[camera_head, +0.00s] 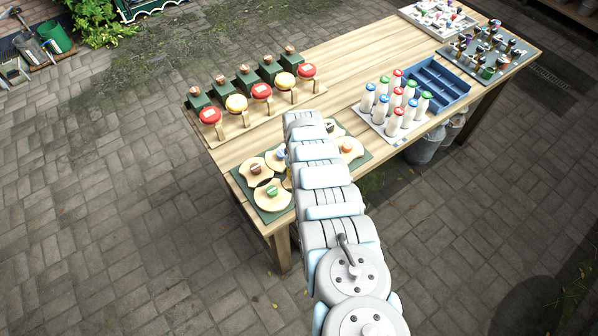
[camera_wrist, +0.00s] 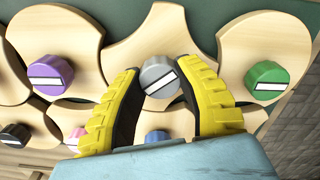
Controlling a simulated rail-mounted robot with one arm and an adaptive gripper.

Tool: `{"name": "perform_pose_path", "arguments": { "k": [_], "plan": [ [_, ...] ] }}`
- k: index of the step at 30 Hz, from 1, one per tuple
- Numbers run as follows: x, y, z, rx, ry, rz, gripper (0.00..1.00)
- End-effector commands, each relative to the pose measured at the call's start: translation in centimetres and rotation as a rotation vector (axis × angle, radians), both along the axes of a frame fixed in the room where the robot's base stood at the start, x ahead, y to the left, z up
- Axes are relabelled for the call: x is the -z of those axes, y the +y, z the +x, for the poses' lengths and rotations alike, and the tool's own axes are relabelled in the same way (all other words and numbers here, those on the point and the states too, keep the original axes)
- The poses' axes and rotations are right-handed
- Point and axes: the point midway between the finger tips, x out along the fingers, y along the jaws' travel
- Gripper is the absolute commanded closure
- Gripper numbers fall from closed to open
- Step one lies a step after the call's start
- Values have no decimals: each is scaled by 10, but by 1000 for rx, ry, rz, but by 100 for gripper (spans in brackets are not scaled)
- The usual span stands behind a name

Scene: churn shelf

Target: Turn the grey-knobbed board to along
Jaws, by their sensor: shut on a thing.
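The grey knob (camera_wrist: 157,72) sits on a pale wooden board (camera_wrist: 140,48) with curved edges, near the middle of the wrist view. A white bar on the knob lies at a slant, its right end higher. My gripper (camera_wrist: 160,80) has its yellow-backed fingers on either side of the knob and is shut on it. In the head view my arm hides the gripper and the grey-knobbed board.
Neighbouring boards carry a purple knob (camera_wrist: 50,75) and a green knob (camera_wrist: 267,79), close on both sides. The boards lie on a dark green mat (camera_head: 243,180). Mushroom-topped pieces (camera_head: 262,92), milk bottles (camera_head: 396,105) and a blue crate (camera_head: 441,80) stand farther along the table.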

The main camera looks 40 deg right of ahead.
Motion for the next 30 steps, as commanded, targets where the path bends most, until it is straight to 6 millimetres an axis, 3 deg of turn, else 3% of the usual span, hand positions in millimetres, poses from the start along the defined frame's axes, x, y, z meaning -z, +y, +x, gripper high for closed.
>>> {"name": "perform_pose_path", "arguments": {
  "k": [18, 30],
  "plan": [
    [2, 1, 0, 529, 0, 0, 100],
    [2, 0, 0, 686, -1, 1, 100]
  ]
}}
